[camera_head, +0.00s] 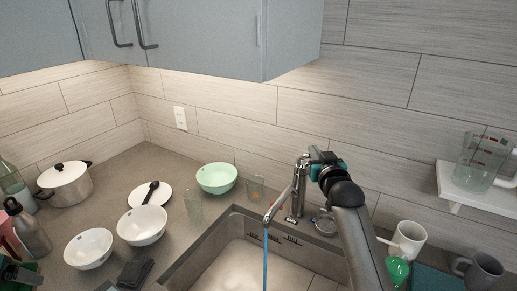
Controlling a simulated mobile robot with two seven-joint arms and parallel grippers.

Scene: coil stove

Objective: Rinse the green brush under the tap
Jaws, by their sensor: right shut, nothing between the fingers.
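The metal tap (296,190) stands behind the sink (217,241), and a blue stream of water (265,260) falls from its spout into the basin. My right gripper (306,160) is shut and empty, at the top of the tap by its handle; whether it touches cannot be told. A dark part at the lower left edge looks like my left gripper (10,272), with something green (27,279) beside it. That may be the green brush, but it is cut off and whether it is held is unclear. Another green item (398,270), perhaps a bottle, stands right of the sink.
Left of the sink are white bowls (142,225), a plate (164,194) with a black spoon, a green bowl (217,178), a clear glass (194,206), a pot (66,185) and a grey bottle (30,230). Mugs (408,240) stand at right, below a shelf (480,188) with a jug.

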